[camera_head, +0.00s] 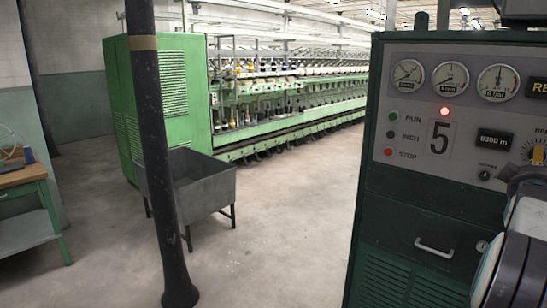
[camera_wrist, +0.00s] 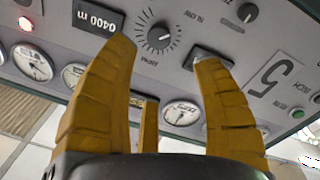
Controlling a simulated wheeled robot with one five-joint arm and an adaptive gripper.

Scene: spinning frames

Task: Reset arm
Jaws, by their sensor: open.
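My gripper (camera_wrist: 163,52) shows in the wrist view with its yellow, ribbed fingers spread apart. It is open, and nothing is seen held between the fingers. Beyond the fingertips is the grey control panel (camera_wrist: 200,20), which appears upside down. A round knob (camera_wrist: 160,38) with a ring of marks shows between the two larger fingers; I cannot tell how far it is from them. Part of my arm (camera_head: 510,250) shows at the right edge of the head view, in front of the panel cabinet. I cannot make out the fingers clearly there.
The dark green control cabinet (camera_head: 420,215) fills the right, with gauges (camera_head: 451,80) and a lit red lamp (camera_head: 445,112). A black post (camera_head: 158,150), a grey bin (camera_head: 205,190) and a green spinning frame (camera_head: 160,90) stand left. Concrete floor (camera_head: 275,235) is clear between.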

